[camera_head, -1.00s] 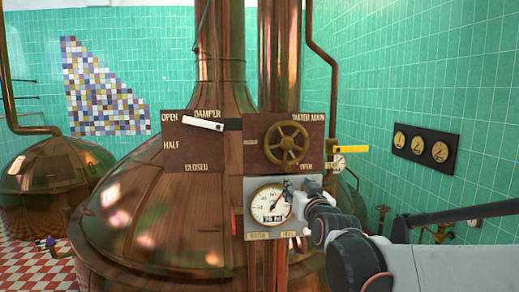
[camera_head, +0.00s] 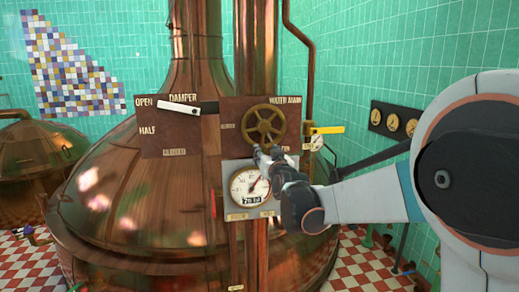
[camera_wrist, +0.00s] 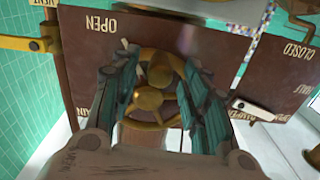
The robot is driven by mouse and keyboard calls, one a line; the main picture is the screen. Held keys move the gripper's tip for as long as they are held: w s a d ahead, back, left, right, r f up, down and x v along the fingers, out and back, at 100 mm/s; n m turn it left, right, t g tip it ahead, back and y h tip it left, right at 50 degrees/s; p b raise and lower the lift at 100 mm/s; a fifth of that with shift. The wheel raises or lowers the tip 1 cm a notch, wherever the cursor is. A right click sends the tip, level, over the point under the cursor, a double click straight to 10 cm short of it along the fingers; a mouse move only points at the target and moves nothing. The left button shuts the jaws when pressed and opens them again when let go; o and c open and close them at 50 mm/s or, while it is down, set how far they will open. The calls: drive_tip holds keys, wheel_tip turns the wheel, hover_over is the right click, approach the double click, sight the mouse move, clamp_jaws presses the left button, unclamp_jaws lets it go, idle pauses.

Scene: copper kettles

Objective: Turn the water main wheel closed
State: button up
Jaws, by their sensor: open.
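The water main wheel (camera_head: 264,121) is a spoked brass handwheel on a dark brown panel (camera_head: 230,112) in front of the copper kettle. My gripper (camera_head: 264,152) is at the wheel's lower edge in the head view and covers a little of its bottom. In the wrist view the wheel (camera_wrist: 149,98) shows between the two teal-padded fingers of my gripper (camera_wrist: 153,85), which are spread apart. I cannot tell whether the fingers touch the rim. The wrist view shows the word OPEN upside down on the panel beyond the wheel.
A damper panel (camera_head: 165,140) with a white lever (camera_head: 180,108) is left of the wheel. A round gauge (camera_head: 250,188) sits just below. A yellow handle (camera_head: 326,130) sticks out at the right. A copper kettle (camera_head: 140,215) fills the space behind.

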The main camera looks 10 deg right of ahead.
drive_tip(key=shift+w, duration=1.3)
clamp_jaws()
